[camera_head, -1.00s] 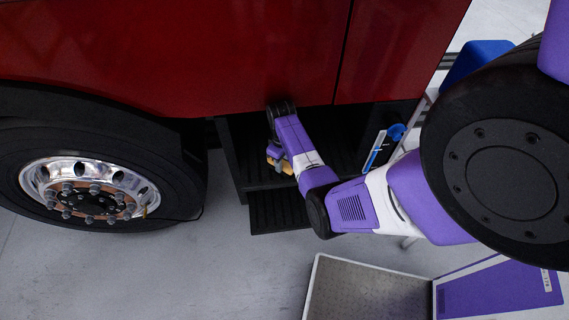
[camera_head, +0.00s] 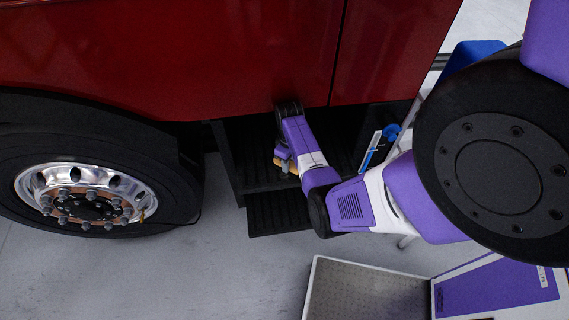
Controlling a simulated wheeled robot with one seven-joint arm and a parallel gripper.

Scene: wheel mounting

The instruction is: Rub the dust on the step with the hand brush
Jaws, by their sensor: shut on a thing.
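The step (camera_head: 279,214) is a dark, ribbed two-level unit below the red truck body. My gripper (camera_head: 284,158) is at the upper level of the step, pointing down, and is partly hidden by my own purple and white arm. It is shut on the hand brush (camera_head: 282,164), of which only a small tan-orange part shows under the gripper. Whether the bristles touch the tread cannot be told. No dust can be made out on the dark step.
A truck wheel (camera_head: 92,195) stands left of the step. A blue and white object (camera_head: 371,149) is at the step's right end. A blue bin (camera_head: 470,58) stands at the upper right. A metal-topped platform (camera_head: 365,290) lies in front. Grey floor is clear at lower left.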

